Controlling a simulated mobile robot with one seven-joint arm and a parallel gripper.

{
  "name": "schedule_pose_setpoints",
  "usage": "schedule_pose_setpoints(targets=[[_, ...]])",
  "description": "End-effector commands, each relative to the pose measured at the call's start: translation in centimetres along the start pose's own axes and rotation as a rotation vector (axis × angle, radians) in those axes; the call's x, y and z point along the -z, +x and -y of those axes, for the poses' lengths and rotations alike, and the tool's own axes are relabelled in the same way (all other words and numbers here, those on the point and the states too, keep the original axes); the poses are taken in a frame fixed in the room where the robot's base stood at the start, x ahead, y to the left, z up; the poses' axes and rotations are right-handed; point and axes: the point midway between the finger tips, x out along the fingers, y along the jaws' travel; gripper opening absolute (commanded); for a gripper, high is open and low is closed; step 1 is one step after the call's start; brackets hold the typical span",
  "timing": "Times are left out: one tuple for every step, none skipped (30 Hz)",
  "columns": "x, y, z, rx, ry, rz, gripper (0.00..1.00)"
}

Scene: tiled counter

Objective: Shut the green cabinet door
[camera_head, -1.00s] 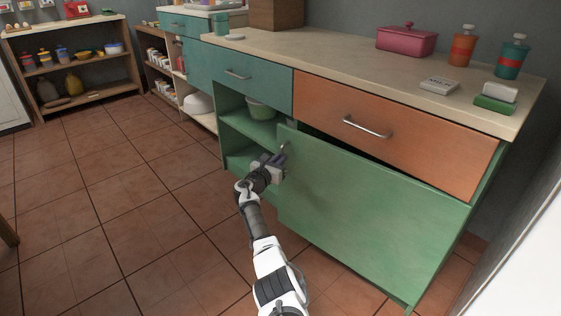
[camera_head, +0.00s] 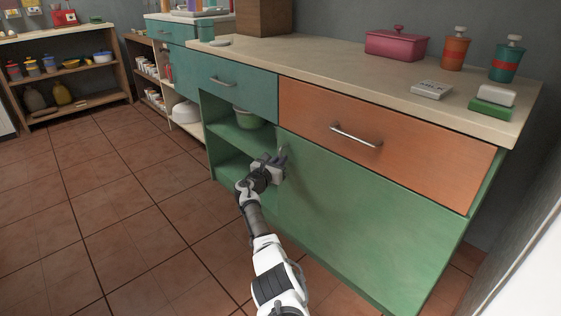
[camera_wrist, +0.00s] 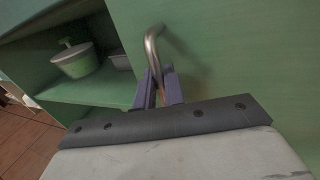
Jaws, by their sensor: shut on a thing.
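The green cabinet door (camera_head: 365,215) is on the right half of the counter's front, below an orange drawer. In the head view it lies flush or nearly flush with the cabinet front; I see no clear gap along its top edge. My gripper (camera_head: 281,160) is at the door's upper left edge. In the wrist view, my gripper's two purple fingers (camera_wrist: 159,90) are closed around the lower part of the door's curved metal handle (camera_wrist: 152,48). The fingertips hide the rest of the handle.
Open green shelves (camera_head: 232,150) left of the door hold a green pot (camera_head: 249,118), which also shows in the wrist view (camera_wrist: 75,62). The orange drawer (camera_head: 385,135) and a teal drawer (camera_head: 235,88) look shut. The tiled floor (camera_head: 120,215) to the left is clear.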

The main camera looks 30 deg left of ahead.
Motion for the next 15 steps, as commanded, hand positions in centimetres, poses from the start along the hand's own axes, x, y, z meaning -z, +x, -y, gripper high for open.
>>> schedule_pose_setpoints(targets=[[-0.81, -0.37, -1.26, -0.032, 0.002, 0.011, 0.0], [-0.84, -0.37, -1.27, -0.032, 0.003, 0.011, 0.0], [-0.87, -0.37, -1.28, -0.033, 0.003, 0.012, 0.13], [-0.88, -0.38, -1.3, -0.033, 0.003, 0.012, 0.17], [-0.88, -0.38, -1.3, -0.033, 0.003, 0.012, 0.21], [-0.88, -0.37, -1.27, -0.033, 0.003, 0.012, 0.27], [-0.86, -0.36, -1.25, -0.032, 0.003, 0.012, 0.3], [-0.85, -0.35, -1.22, -0.031, 0.003, 0.012, 0.33], [-0.83, -0.33, -1.17, -0.03, 0.003, 0.011, 0.33], [-0.81, -0.31, -1.12, -0.03, 0.003, 0.011, 0.33], [-0.79, -0.29, -1.08, -0.029, 0.003, 0.011, 0.33], [-0.76, -0.27, -1.03, -0.028, 0.003, 0.01, 0.33], [-0.73, -0.25, -0.99, -0.027, 0.003, 0.01, 0.33], [-0.7, -0.24, -0.96, -0.026, 0.003, 0.009, 0.33], [-0.66, -0.22, -0.91, -0.025, 0.002, 0.009, 0.33]])
